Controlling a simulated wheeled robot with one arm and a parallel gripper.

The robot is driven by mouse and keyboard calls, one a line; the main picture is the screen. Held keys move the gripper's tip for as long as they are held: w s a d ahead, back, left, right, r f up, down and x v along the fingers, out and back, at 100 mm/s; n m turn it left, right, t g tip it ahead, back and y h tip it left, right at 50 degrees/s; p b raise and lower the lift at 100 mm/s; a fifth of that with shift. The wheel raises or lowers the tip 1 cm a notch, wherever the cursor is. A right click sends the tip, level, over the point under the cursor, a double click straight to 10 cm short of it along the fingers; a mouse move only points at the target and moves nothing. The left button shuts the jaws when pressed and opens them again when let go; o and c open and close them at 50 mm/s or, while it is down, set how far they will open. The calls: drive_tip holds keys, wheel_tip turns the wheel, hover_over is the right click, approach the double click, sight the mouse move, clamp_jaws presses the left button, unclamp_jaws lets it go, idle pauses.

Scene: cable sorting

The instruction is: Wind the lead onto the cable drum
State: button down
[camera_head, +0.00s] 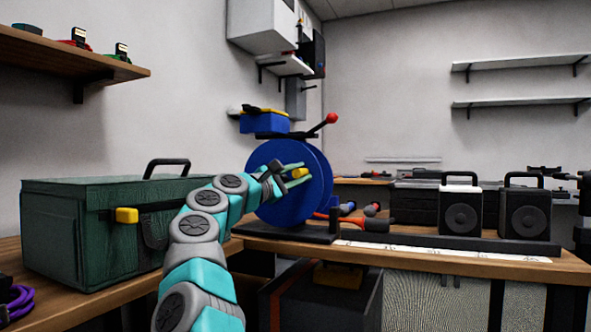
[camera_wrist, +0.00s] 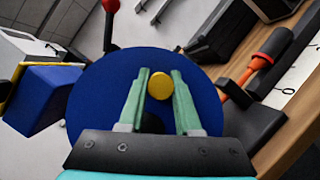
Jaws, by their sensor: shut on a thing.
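The blue cable drum (camera_head: 262,160) stands upright on a dark base on the bench, and its round face fills the middle of the wrist view (camera_wrist: 95,95). A yellow crank knob (camera_head: 299,173) sticks out from the face. My gripper (camera_head: 303,170) has its teal fingers on either side of the knob, which also shows between them in the wrist view (camera_wrist: 160,86). The gripper is shut on the knob. A red-ended lever (camera_head: 331,118) rises beside the drum's top. I cannot make out the lead on the drum; an orange piece (camera_wrist: 236,92) lies beside it.
A green case (camera_head: 90,240) with a black handle stands on the left bench. Two black speakers (camera_head: 461,213) (camera_head: 526,210) stand at the right, behind a white marked strip (camera_head: 440,251). A purple cable (camera_head: 15,303) lies at the lower left. A blue box (camera_head: 262,122) is behind the drum.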

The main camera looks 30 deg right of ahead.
sight(312, 184)
drive_tip(key=shift+s+d+f+m+g+y, duration=0.1)
drive_tip(key=shift+f+m+g+y, duration=0.25)
drive_tip(key=shift+f+m, duration=0.65)
drive_tip(key=shift+s+d+f+m+g+y, duration=0.1)
drive_tip(key=shift+f+m+g+y, duration=0.3)
drive_tip(key=shift+m, duration=1)
drive_tip(key=shift+f, duration=0.2)
drive_tip(key=c, duration=0.6)
unclamp_jaws()
drive_tip(key=shift+r, duration=0.1)
drive_tip(key=shift+r+p, duration=1.15)
drive_tip(key=shift+r, duration=0.7)
drive_tip(key=shift+s+a+f+b, duration=0.2)
drive_tip(key=shift+s+a+b, duration=0.05)
drive_tip(key=shift+b, duration=0.15)
drive_tip(key=shift+s+a+b, duration=0.3)
drive_tip(key=shift+s+b, duration=0.25)
drive_tip(key=shift+s, duration=0.3)
drive_tip(key=s+a+b, duration=0.1)
drive_tip(key=s+a, duration=0.1)
drive_tip(key=s, duration=0.4)
drive_tip(key=s+a+r+b, duration=0.1)
drive_tip(key=s+a+b, duration=0.1)
drive_tip(key=s, duration=0.4)
drive_tip(key=shift+s+a+r, duration=0.3)
drive_tip(key=shift+s, duration=0.1)
